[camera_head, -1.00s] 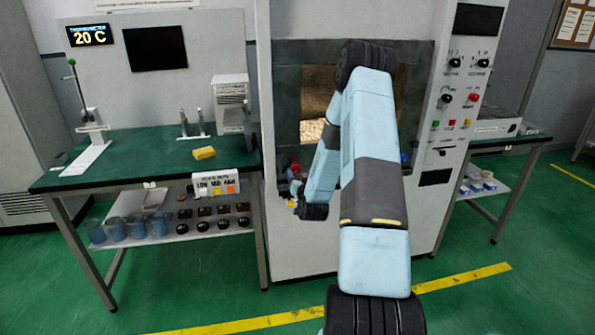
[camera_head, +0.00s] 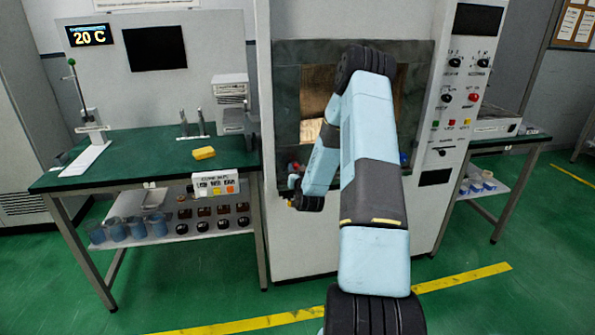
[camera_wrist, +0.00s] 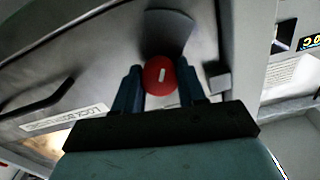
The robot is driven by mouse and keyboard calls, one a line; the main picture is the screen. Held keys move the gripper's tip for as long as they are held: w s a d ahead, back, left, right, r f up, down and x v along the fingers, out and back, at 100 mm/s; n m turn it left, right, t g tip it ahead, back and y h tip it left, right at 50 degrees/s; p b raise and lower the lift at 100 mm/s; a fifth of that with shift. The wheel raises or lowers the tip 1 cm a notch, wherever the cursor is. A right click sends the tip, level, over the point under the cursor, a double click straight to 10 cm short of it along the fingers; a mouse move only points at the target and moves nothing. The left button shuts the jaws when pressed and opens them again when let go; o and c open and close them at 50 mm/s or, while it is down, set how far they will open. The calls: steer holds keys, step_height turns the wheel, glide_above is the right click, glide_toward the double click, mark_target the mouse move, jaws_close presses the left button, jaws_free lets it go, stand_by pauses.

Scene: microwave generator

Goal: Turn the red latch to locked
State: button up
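The red latch (camera_wrist: 160,75) is a round red knob with a short pale upright mark, on a grey metal panel in the wrist view. My gripper (camera_wrist: 160,82) has one dark finger on each side of it. Both fingers appear to touch its rim, so it looks shut on the latch. In the head view my gripper (camera_head: 293,190) is at the lower left of the machine's front, mostly hidden by my wrist. A small red part shows just above it; I cannot tell whether that is the latch.
The machine's dark-framed window (camera_head: 315,100) is partly behind my arm. Its control panel (camera_head: 463,95) is at the right. A white label (camera_wrist: 62,120) and dark handle (camera_wrist: 38,100) lie left of the latch.

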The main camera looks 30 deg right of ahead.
steer(key=c, duration=0.5)
steer(key=shift+d, duration=0.25)
steer(key=shift+c, duration=0.2)
steer(key=shift+a, duration=0.15)
steer(key=shift+m, duration=0.4)
steer(key=m, duration=0.2)
steer(key=shift+m, duration=0.4)
steer(key=m, duration=0.5)
steer(key=shift+f+m, duration=0.15)
steer(key=shift+m, duration=0.15)
steer(key=m, duration=0.5)
steer(key=shift+s, duration=0.1)
steer(key=shift+d+f+m, duration=0.1)
steer(key=shift+m, duration=0.8)
steer(key=shift+d+f+m, duration=0.1)
steer(key=shift+m, duration=0.8)
